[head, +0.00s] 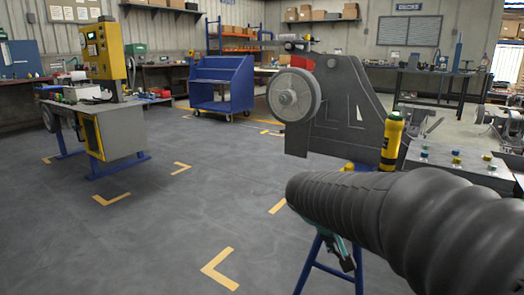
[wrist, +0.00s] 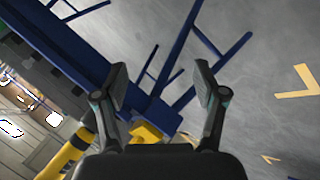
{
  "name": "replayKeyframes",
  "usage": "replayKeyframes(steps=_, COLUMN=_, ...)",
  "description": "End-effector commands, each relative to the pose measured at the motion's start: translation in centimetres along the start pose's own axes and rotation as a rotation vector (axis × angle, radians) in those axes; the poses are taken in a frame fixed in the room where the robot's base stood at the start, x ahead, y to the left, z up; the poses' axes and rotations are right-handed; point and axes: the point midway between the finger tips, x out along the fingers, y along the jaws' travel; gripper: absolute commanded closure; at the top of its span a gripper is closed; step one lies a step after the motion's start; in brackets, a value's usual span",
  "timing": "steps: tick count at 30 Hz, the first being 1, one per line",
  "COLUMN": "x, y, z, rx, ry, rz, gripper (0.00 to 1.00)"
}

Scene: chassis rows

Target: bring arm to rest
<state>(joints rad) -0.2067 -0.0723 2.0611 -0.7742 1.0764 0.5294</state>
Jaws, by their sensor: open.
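My gripper (wrist: 162,82) is open in the wrist view, with its two dark fingers apart and nothing between them. Behind the fingers are blue steel legs and bars (wrist: 190,97) of a stand, and the grey floor. In the head view my arm, in a black ribbed sleeve, reaches in from the lower right. A small part of my gripper (head: 338,252) shows below the sleeve's end, near a blue stand leg (head: 311,268). The fingertips are mostly hidden there.
A grey machine panel with a round wheel (head: 293,95) stands beyond my arm, with a yellow-black bottle (head: 391,141) beside it. A yellow machine on a bench (head: 105,55) is at left. A blue cart (head: 222,86) is behind. Open floor (head: 170,225) lies left of my arm.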

Motion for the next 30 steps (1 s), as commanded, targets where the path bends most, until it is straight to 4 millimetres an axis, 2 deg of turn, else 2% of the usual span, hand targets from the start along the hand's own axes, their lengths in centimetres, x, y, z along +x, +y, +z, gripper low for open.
replayKeyframes(steps=1, x=-1.2, y=-0.1, z=2.0, rx=-0.03, ry=-0.016, rz=-0.076, gripper=0.29)
replayKeyframes(steps=3, x=-2.3, y=-0.9, z=4.7, rx=-0.069, ry=-0.027, rz=-0.184, gripper=0.29)
replayKeyframes(steps=6, x=-4.2, y=-1.9, z=8.0, rx=-0.093, ry=-0.02, rz=-0.32, gripper=0.29)
replayKeyframes(steps=11, x=-7.4, y=-2.7, z=12.1, rx=-0.058, ry=0.024, rz=-0.49, gripper=0.29)
replayKeyframes(steps=15, x=-10.2, y=-2.5, z=14.7, rx=0.045, ry=0.063, rz=-0.586, gripper=0.29)
replayKeyframes(steps=21, x=-12.8, y=-0.5, z=16.6, rx=0.142, ry=0.12, rz=-0.608, gripper=0.29)
replayKeyframes(steps=25, x=-14.0, y=1.0, z=16.6, rx=0.171, ry=0.158, rz=-0.596, gripper=0.29)
replayKeyframes(steps=30, x=-14.2, y=1.4, z=16.5, rx=0.181, ry=0.162, rz=-0.592, gripper=0.29)
